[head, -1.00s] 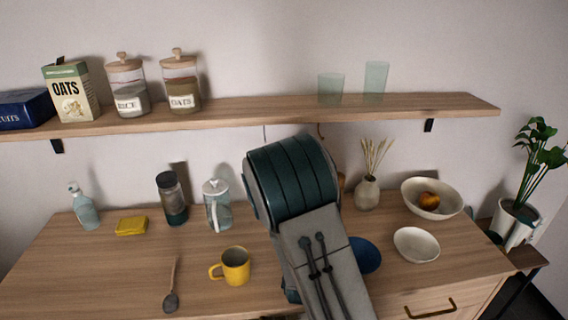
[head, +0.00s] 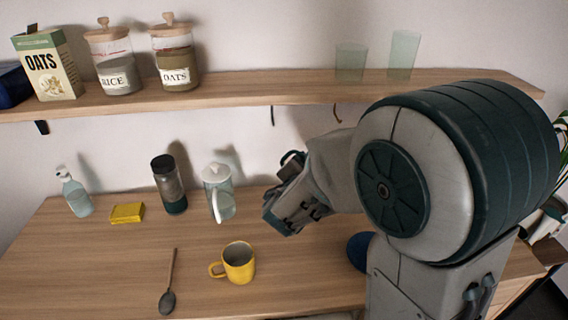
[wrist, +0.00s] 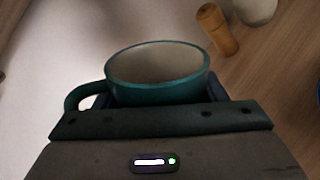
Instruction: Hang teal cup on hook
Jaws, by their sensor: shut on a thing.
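The teal cup (wrist: 155,92) fills the middle of the wrist view, its pale inside showing and its handle (wrist: 82,97) out to the left. My gripper (wrist: 160,98) is shut on the cup, with dark fingers at its sides. In the head view my gripper end (head: 290,208) is above the back of the counter, right of the glass press; I cannot make out the cup there. Two small hooks hang under the shelf: a dark one (head: 272,116) and a brass-coloured one (head: 337,113). Both are above my gripper and apart from it.
The wooden shelf (head: 225,98) carries jars, an oats box and two glasses (head: 403,55). On the counter stand a glass press (head: 218,192), a dark tumbler (head: 170,185) and a yellow mug (head: 238,262). A wooden cylinder (wrist: 217,30) shows in the wrist view. My arm hides the right side.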

